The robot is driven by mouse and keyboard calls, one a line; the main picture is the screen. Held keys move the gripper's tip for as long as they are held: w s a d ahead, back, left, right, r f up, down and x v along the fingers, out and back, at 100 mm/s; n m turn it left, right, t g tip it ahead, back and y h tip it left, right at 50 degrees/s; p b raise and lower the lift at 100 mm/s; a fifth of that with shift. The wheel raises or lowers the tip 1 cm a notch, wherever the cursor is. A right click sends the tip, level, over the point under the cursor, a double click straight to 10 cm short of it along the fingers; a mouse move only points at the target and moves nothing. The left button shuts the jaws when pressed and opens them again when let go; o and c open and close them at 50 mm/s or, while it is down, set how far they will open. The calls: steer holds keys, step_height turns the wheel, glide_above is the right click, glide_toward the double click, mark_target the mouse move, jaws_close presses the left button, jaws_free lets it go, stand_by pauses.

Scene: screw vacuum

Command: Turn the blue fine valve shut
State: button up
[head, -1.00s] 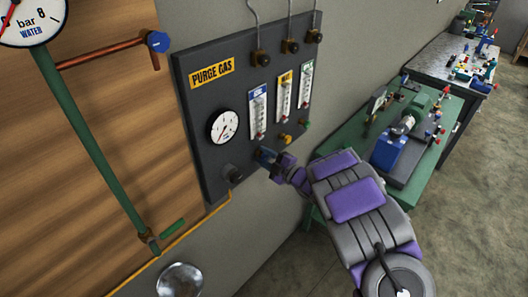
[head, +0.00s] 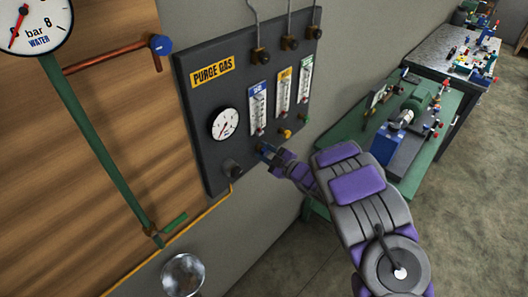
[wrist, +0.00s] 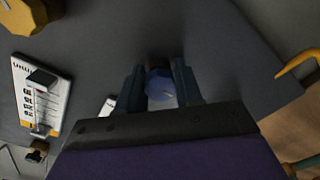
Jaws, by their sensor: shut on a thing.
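The blue fine valve is a small faceted blue knob (wrist: 160,84) on the dark purge gas panel (head: 205,140). It sits below the blue-labelled flowmeter (head: 257,108). In the wrist view it lies between the two fingers of my gripper (wrist: 159,90), with a finger close on each side. My gripper (head: 264,150) is shut on the knob at the lower part of the panel. In the head view the fingers largely hide the knob.
A yellow knob (head: 285,134) and a green knob (head: 305,120) sit to the right on the panel. A round gauge (head: 224,123) and a dark knob (head: 233,168) are to the left. A green bench (head: 345,150) with machinery stands at the right.

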steer(key=o, duration=0.7)
steer(key=shift+s+d+f, duration=0.1)
steer(key=shift+f, duration=0.3)
steer(key=shift+o, duration=1.6)
steer(key=shift+r, duration=0.15)
steer(key=shift+r, duration=0.1)
steer(key=shift+d, duration=0.1)
steer(key=v, duration=1.7)
steer(key=shift+d, duration=0.15)
